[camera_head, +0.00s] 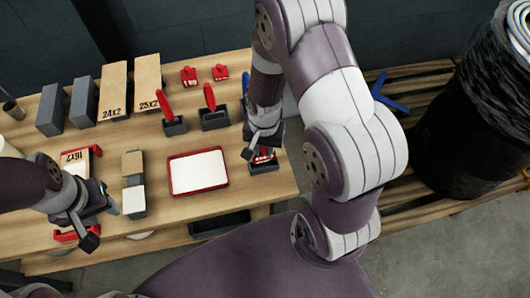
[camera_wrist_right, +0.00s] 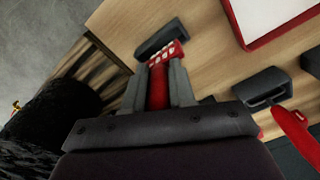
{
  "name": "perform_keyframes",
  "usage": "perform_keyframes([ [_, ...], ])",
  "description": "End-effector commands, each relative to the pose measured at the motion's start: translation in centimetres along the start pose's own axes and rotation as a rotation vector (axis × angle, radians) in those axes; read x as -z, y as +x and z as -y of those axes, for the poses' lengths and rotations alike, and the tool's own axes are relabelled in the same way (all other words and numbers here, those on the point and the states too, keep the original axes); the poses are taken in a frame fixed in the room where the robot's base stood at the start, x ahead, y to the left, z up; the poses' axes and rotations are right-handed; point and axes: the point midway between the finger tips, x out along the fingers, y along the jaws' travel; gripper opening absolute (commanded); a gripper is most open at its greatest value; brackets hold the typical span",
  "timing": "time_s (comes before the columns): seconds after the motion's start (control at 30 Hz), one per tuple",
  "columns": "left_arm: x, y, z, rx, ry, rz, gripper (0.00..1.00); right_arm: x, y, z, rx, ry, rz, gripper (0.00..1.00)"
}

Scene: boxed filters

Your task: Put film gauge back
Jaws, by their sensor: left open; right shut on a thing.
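My right gripper (camera_head: 262,142) is near the right edge of the table, pointing down. It is shut on a red film gauge (camera_head: 263,156) with white marks along its end. In the right wrist view the gauge (camera_wrist_right: 158,84) shows between the fingers (camera_wrist_right: 160,88). A dark holder block (camera_head: 263,167) lies right at the gauge's end, and it also shows in the right wrist view (camera_wrist_right: 150,45). I cannot tell whether the gauge touches it or sits in it. My left gripper (camera_head: 95,214) is open and empty over the table's front left.
A white-topped red tray (camera_head: 198,187) lies left of the right gripper. Dark stands with red-handled tools (camera_head: 174,126) (camera_head: 214,119) stand behind it. Two small red pieces (camera_head: 188,76) (camera_head: 220,72), cardboard boxes (camera_head: 113,92) and grey boxes (camera_head: 52,110) stand at the back.

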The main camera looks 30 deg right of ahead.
Motion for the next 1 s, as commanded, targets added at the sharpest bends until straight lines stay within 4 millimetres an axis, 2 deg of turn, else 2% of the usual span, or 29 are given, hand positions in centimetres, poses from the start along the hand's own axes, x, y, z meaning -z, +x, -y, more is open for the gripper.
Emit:
perform_keyframes([
  [0.1,0.1,-0.5,0.0,0.0,0.0,0.0,0.43,-0.1,2.2,-0.1,-0.005,-0.001,0.007,0.0],
  [0.2,0.1,-0.6,0.0,0.0,0.0,0.0,0.43,-0.1,3.4,-0.1,-0.002,-0.001,0.003,0.0],
  [0.57,0.0,-0.2,0.0,0.0,0.0,0.0,0.43,-0.1,4.0,-0.1,-0.002,0.0,0.002,0.0],
  [0.6,0.0,-0.2,0.0,0.0,0.0,0.0,0.43,-0.1,4.0,0.0,-0.001,0.0,0.002,0.31],
  [0.67,0.0,-0.3,0.0,0.0,0.0,0.0,0.43,-0.1,4.0,-0.1,-0.002,0.0,0.002,0.5],
  [1.0,0.1,-0.6,0.0,0.0,0.0,0.0,0.43,-0.1,3.5,0.0,-0.001,0.0,0.001,0.5],
])
